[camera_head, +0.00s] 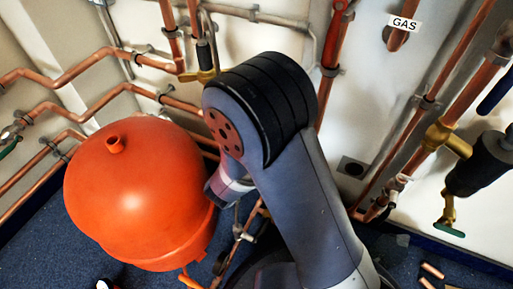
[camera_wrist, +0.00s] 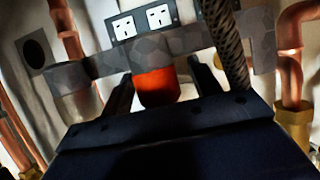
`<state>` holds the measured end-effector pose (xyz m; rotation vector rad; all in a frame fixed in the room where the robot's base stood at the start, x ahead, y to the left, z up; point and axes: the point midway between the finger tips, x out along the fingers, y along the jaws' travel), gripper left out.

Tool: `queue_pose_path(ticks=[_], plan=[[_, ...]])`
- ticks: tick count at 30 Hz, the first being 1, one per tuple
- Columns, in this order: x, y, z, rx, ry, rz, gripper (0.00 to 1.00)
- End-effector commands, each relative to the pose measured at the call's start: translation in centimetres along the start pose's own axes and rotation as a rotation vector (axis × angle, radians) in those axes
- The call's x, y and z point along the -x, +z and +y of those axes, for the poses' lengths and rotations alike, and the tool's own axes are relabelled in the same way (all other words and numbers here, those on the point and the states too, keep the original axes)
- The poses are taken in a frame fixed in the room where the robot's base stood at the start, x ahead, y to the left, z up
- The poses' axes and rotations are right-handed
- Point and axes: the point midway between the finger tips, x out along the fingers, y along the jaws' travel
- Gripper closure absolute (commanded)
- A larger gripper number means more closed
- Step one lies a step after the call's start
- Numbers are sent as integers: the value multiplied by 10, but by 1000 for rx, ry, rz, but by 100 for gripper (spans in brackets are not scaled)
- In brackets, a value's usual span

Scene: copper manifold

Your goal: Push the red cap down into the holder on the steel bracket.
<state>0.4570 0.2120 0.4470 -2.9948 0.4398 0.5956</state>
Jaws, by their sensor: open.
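In the wrist view the red cap (camera_wrist: 157,86) shows between the two dark fingers of my gripper (camera_wrist: 161,76). The fingers are apart, one on each side of it; I cannot tell whether either touches it. The mottled grey steel bracket (camera_wrist: 187,40) runs across the view, and the cap's upper edge meets it in the picture. How deep the cap sits in its holder cannot be told. The dark gripper body hides the area below the cap. In the head view my arm hides the cap, the bracket and the fingers.
A braided hose (camera_wrist: 224,45) passes in front of the bracket, close to the right finger. Copper pipes (camera_wrist: 291,75) stand at the right, with more at the left. A double socket (camera_wrist: 141,20) is behind. A large orange tank (camera_head: 130,200) stands left of my arm in the head view.

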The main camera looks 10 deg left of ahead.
Motion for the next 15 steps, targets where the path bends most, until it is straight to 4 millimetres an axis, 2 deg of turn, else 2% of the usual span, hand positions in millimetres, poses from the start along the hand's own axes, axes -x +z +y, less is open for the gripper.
queue_pose_path(ticks=[5, 8, 15], plan=[[2, -1, 0, 0, -1, 0, 41], [11, -2, -1, 1, -1, -1, 41], [56, -4, -1, 4, -6, 0, 41]])
